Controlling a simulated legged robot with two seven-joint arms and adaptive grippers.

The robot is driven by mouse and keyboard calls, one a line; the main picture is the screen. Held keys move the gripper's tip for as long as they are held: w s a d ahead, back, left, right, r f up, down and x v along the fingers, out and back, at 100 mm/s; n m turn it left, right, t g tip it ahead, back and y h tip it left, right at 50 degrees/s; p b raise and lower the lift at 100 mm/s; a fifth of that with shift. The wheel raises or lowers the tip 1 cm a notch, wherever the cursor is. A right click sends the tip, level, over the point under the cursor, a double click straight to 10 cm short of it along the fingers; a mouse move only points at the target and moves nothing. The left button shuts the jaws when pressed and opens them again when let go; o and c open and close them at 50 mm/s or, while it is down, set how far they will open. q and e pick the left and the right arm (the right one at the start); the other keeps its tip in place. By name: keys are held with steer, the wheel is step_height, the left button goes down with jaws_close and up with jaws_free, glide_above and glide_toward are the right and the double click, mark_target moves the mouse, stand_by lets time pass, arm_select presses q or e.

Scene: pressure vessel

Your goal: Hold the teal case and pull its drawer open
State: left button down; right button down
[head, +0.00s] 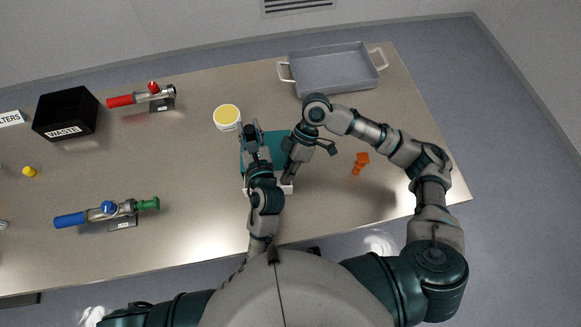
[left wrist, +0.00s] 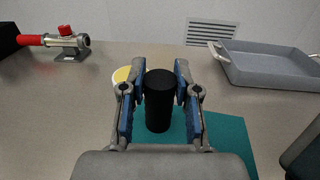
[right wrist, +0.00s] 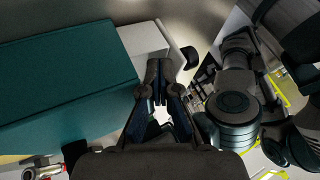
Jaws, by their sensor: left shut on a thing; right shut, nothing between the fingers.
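The teal case (head: 278,143) lies on the table in front of me. Its top also shows in the left wrist view (left wrist: 228,135). My left gripper (head: 252,130) is over the case, shut on an upright black cylindrical handle (left wrist: 159,100). A white drawer (right wrist: 146,40) sticks out of the case's near end, with a dark pull (right wrist: 190,57) on its front. My right gripper (right wrist: 158,72) is shut and empty beside the drawer. In the head view, my arms partly hide the case and drawer.
A yellow-topped white tub (head: 227,116) stands just behind the case. A grey tray (head: 333,70) is at the back right. An orange object (head: 360,162) lies to the right. A black waste bin (head: 66,114) and red-handled (head: 120,101) and blue-handled (head: 70,220) fittings are left.

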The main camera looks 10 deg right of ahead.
steer(key=s, duration=0.4)
steer(key=shift+s+a, duration=0.35)
arm_select(q)
steer(key=c, duration=0.8)
jaws_free()
arm_select(e)
steer(key=v, duration=1)
arm_select(q)
steer(key=shift+o, duration=0.2)
arm_select(e)
steer(key=shift+w+f, duration=0.1)
arm_select(q)
steer(key=shift+s, duration=0.1)
steer(key=s, duration=0.7)
steer(key=shift+s+d, duration=0.1)
steer(key=shift+d, duration=0.2)
